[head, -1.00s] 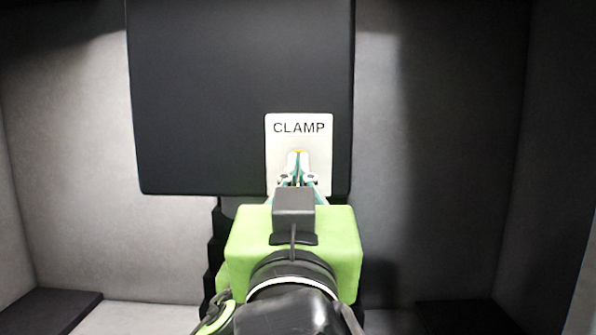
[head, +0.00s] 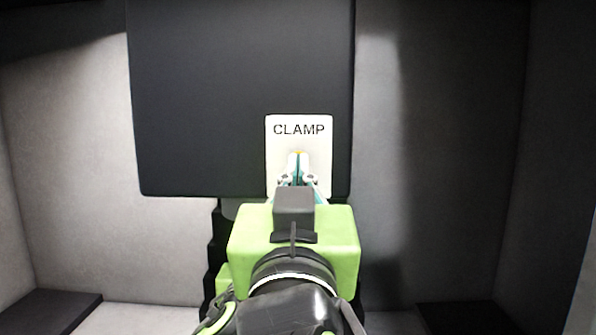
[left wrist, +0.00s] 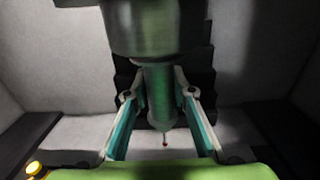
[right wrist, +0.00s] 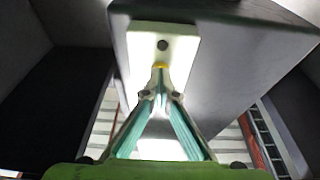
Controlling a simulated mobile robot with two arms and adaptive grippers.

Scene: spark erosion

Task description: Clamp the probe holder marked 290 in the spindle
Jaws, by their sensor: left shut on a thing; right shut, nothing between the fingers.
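The probe holder (left wrist: 160,95) is a greenish-looking cylinder with a thin stylus and a small reddish tip, upright in the left wrist view. My left gripper (left wrist: 163,82) is shut on it. Its top meets the underside of the dark round spindle (left wrist: 155,35); whether it is fully seated is hidden. No 290 mark is readable. My right gripper (head: 298,156) is shut and empty, its fingertips at the yellow-edged button (right wrist: 160,66) on the white CLAMP plate (head: 299,128). I cannot tell whether the button is pressed in. In the head view my right arm hides the holder.
The plate is on the front of a large dark machine head (head: 225,90). Grey walls (head: 60,170) enclose the work space on both sides. Dark ledges (head: 45,310) lie low at the sides. The space right of the machine head is clear.

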